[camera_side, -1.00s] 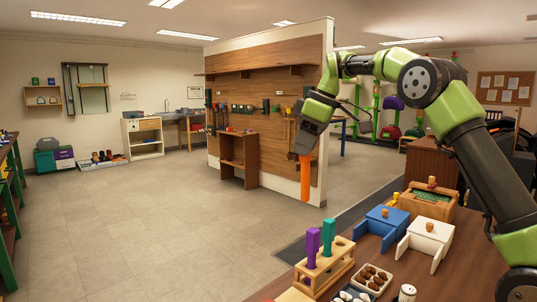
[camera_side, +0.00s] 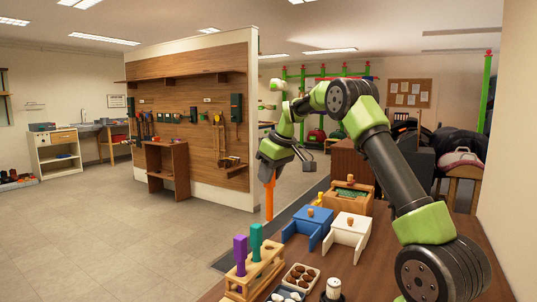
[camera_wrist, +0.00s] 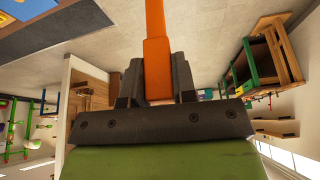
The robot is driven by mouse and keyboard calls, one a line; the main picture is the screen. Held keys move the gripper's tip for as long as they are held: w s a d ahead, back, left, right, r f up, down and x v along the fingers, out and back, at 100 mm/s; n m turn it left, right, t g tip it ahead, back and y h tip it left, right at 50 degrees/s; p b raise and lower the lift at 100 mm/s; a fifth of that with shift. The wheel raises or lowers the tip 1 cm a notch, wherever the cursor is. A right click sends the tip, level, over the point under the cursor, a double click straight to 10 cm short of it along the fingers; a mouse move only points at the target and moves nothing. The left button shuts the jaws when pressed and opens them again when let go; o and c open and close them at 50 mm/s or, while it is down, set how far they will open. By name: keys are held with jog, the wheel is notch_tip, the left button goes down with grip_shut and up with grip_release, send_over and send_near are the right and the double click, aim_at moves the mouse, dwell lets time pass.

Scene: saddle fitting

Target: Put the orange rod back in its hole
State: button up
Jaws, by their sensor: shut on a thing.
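The orange rod (camera_side: 269,200) hangs upright below my gripper (camera_side: 270,180) in the side view, clear of the table and behind the wooden rack. In the wrist view the rod (camera_wrist: 157,65) sits between the two dark fingers of my gripper (camera_wrist: 157,85), which are shut on it. The wooden rack (camera_side: 262,270) stands at the table's near left edge. It holds a purple rod (camera_side: 240,254) and a teal rod (camera_side: 256,242), both upright. The rack's holes are too small to make out clearly here.
A blue box (camera_side: 308,228) and a white box (camera_side: 348,236), both with open doors, stand right of the rack. A tray of brown things (camera_side: 301,277) and a white jar (camera_side: 333,289) are near the front. A wooden box (camera_side: 350,197) stands behind.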

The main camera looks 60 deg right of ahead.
aim_at(270, 200)
jog(key=shift+f, duration=3.65)
jog(key=shift+f, duration=3)
jog(key=o, duration=0.9)
